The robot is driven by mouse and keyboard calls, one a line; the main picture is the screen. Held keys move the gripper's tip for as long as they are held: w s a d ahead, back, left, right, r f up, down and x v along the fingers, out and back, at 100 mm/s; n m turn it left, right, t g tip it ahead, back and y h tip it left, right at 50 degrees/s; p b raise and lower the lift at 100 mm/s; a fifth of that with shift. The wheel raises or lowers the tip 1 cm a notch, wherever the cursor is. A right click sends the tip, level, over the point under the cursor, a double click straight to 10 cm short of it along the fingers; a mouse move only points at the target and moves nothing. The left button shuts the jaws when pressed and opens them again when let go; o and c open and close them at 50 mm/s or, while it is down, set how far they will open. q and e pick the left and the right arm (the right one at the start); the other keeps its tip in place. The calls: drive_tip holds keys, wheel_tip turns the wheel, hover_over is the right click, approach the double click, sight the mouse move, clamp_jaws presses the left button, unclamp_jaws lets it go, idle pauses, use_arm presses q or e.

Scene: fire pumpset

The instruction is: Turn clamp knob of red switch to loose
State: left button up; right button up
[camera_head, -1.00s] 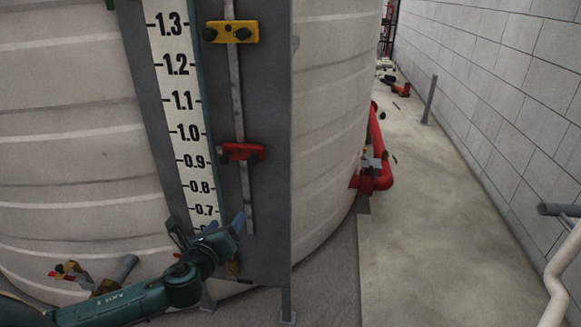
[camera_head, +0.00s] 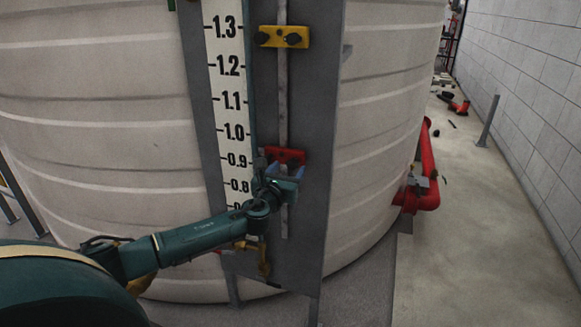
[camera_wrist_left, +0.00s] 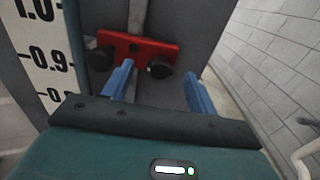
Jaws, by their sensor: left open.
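The red switch (camera_head: 285,155) is mounted on a vertical grey rod at about the 0.9 mark of the scale. In the left wrist view the red switch (camera_wrist_left: 140,48) shows a black knob at its left end (camera_wrist_left: 101,59) and another at its right end (camera_wrist_left: 160,68). My left gripper (camera_head: 283,172) is just below and in front of the red switch. In the left wrist view its two blue fingers (camera_wrist_left: 158,88) are apart and empty, with the right knob between their lines. Contact with a knob cannot be seen. My right gripper is not in view.
A yellow switch (camera_head: 281,37) with black knobs sits higher on the same rod. A white number scale (camera_head: 229,100) stands to the left on the grey panel. The large ribbed tank (camera_head: 100,130) is behind. A red pipe (camera_head: 428,170) and open floor (camera_head: 470,240) lie to the right.

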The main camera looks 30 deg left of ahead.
sight(293, 163)
use_arm(q)
drive_tip(key=shift+x, duration=1.25)
drive_tip(key=c, duration=1)
